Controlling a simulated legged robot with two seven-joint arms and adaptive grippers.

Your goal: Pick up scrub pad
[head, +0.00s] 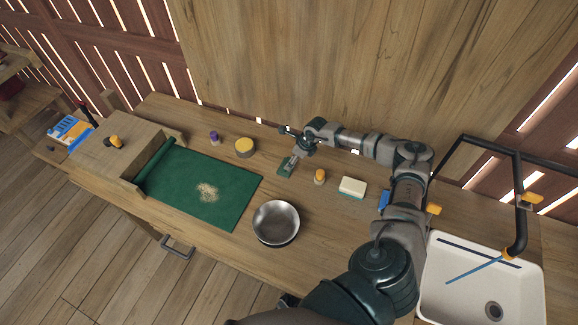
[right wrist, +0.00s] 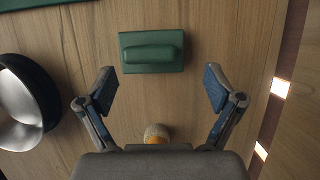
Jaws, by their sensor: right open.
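A green scrub pad (head: 286,167) with a raised rounded grip lies flat on the wooden counter. It also shows at the upper middle of the right wrist view (right wrist: 152,51). My right gripper (head: 297,145) hangs over the counter by the pad, its own bulk close above it in the head view. In the right wrist view its two fingers (right wrist: 160,88) are spread wide with nothing between them, and the pad lies beyond the fingertips, slightly left of centre. My left gripper is not in view.
An orange-topped shaker (head: 320,176) and a white-and-teal sponge (head: 352,187) stand right of the pad. A metal bowl (head: 276,222), a green mat with crumbs (head: 225,185), a yellow-topped tub (head: 244,147) and a purple-topped bottle (head: 214,137) are left. A white sink (head: 450,290) is far right.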

